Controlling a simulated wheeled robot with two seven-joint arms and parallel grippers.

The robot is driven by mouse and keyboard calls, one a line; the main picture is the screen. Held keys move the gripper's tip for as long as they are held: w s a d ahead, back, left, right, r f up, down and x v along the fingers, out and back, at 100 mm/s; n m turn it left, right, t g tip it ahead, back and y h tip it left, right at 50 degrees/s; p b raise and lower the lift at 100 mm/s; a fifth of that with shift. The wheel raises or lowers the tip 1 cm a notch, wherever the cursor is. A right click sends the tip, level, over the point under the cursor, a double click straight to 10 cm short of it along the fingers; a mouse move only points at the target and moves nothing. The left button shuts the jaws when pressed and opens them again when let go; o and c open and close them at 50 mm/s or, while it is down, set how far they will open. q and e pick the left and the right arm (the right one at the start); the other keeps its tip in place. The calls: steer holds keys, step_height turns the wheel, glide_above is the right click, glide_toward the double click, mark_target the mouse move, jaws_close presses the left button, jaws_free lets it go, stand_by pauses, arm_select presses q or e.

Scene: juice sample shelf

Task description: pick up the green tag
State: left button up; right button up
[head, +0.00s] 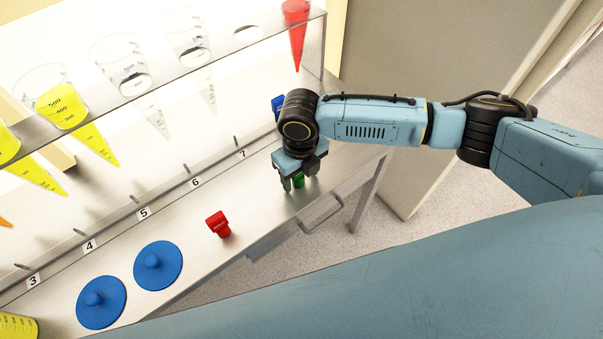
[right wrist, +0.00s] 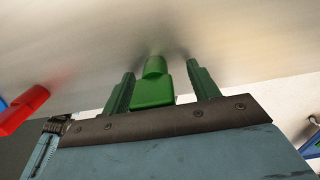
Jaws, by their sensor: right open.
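The green tag (head: 299,181) is on the steel counter near its front right end, partly hidden by my right gripper (head: 293,183). In the right wrist view, the green tag (right wrist: 154,88) shows as a block with a rounded top, between the two green fingers of my right gripper (right wrist: 160,70). The fingers are open, one on each side of it. A gap shows on the right side; on the left the finger is very close and I cannot tell if it touches. My left gripper is not in view.
A red tag (head: 219,224) stands on the counter to the left. Two blue discs with knobs (head: 158,265) lie farther left. A blue object (head: 278,106) is behind my wrist. A shelf (head: 180,73) holding cones runs above the counter. A handle (head: 322,213) projects from the front.

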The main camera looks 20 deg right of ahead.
steer(key=shift+f, duration=0.25)
steer(key=shift+f, duration=0.1)
steer(key=c, duration=1.1)
steer(key=shift+o, duration=0.2)
